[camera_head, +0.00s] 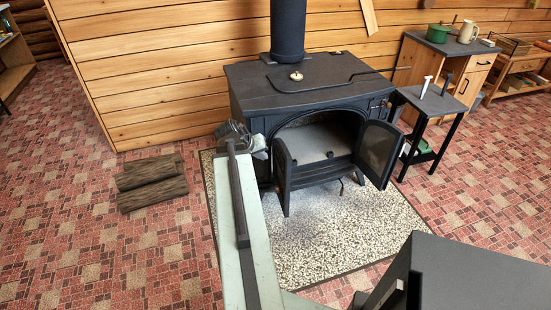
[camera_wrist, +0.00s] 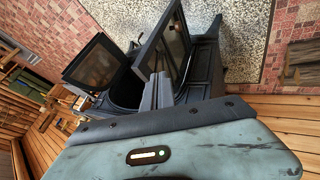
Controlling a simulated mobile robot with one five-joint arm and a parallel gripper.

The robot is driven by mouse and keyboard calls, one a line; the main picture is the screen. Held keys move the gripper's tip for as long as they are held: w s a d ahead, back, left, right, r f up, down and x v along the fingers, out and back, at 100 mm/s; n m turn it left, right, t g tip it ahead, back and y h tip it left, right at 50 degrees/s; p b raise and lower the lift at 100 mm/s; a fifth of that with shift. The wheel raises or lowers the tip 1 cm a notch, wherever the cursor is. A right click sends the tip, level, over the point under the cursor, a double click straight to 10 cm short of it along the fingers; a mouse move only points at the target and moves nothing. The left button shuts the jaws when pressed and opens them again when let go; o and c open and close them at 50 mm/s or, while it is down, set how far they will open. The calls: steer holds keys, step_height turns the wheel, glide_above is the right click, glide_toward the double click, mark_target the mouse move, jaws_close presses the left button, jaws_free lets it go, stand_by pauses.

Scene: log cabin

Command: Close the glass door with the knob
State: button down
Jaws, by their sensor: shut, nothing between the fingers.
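The black wood stove (camera_head: 300,90) has its front open. A glass door (camera_head: 379,152) stands swung out at the right of the opening; it also shows at the left of the wrist view (camera_wrist: 92,66). A second glazed panel (camera_wrist: 165,45) shows in the wrist view, close beyond my fingers; the head view shows its side of the stove nearly edge-on. I cannot make out the knob clearly. My gripper (camera_head: 258,150) is at the stove's left front corner, its fingers (camera_wrist: 155,92) together and empty. Whether they touch the panel I cannot tell.
Split logs (camera_head: 151,182) lie on the brick-patterned floor at the left. A speckled hearth pad (camera_head: 325,240) lies under the stove. A small black side table (camera_head: 432,102) stands close to the right door. A wooden cabinet (camera_head: 470,75) is behind.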

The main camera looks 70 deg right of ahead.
steer(key=b, duration=0.7)
glide_toward(286, 163)
step_height(286, 163, down, 5)
steer(key=w, duration=0.3)
steer(key=shift+s+d+r, duration=0.2)
steer(key=shift+s+d, duration=0.55)
steer(key=shift+s, duration=0.1)
steer(key=shift+s+d+r, duration=0.2)
steer(key=shift+s+d, duration=0.55)
steer(key=shift+s, duration=0.1)
